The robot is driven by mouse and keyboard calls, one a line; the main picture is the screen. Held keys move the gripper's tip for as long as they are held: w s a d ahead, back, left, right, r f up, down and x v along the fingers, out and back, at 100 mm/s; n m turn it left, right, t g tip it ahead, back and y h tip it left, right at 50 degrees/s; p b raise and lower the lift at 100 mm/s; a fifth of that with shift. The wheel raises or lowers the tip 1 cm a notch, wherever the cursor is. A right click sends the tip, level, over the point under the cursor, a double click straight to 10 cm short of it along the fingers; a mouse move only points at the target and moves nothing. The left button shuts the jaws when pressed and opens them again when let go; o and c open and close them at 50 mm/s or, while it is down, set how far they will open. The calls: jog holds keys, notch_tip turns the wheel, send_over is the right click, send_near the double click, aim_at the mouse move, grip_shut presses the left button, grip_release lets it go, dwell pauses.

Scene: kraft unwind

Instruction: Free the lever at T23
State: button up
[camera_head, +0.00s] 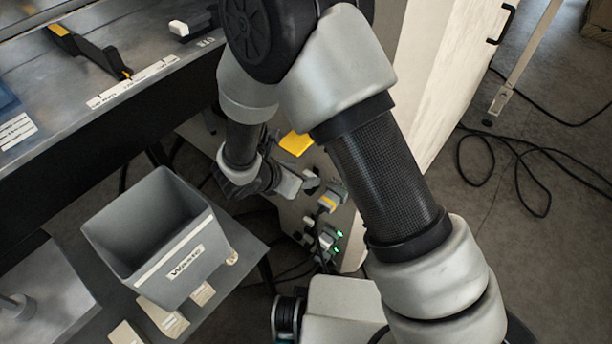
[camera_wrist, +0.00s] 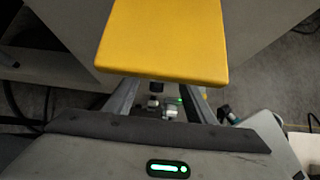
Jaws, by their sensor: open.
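My gripper (camera_head: 308,182) reaches down beside a pale cabinet side in the head view. In the wrist view its two fingers (camera_wrist: 160,104) are spread apart with nothing held between them. A yellow plate (camera_wrist: 163,40) fills the upper middle of the wrist view, covering part of the space ahead of the fingers. A yellow panel (camera_head: 297,143) shows behind my wrist in the head view. Small grey fittings (camera_wrist: 170,108) with a green light lie beyond the fingers. I cannot make out a T23 label, or tell which part is the lever.
Devices with green lights (camera_head: 328,240) and a grey-and-yellow unit (camera_head: 333,197) sit low on the cabinet side, near my gripper. A grey waste bin (camera_head: 185,262) stands on a shelf to the left. A dark bench (camera_head: 110,75) is at upper left. Cables (camera_head: 520,150) lie on the floor.

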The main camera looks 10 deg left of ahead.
aim_at(309, 174)
jog(key=shift+x, duration=1.6)
jog(key=shift+r, duration=0.1)
jog(key=shift+c, duration=0.3)
jog(key=shift+a, duration=0.1)
grip_shut()
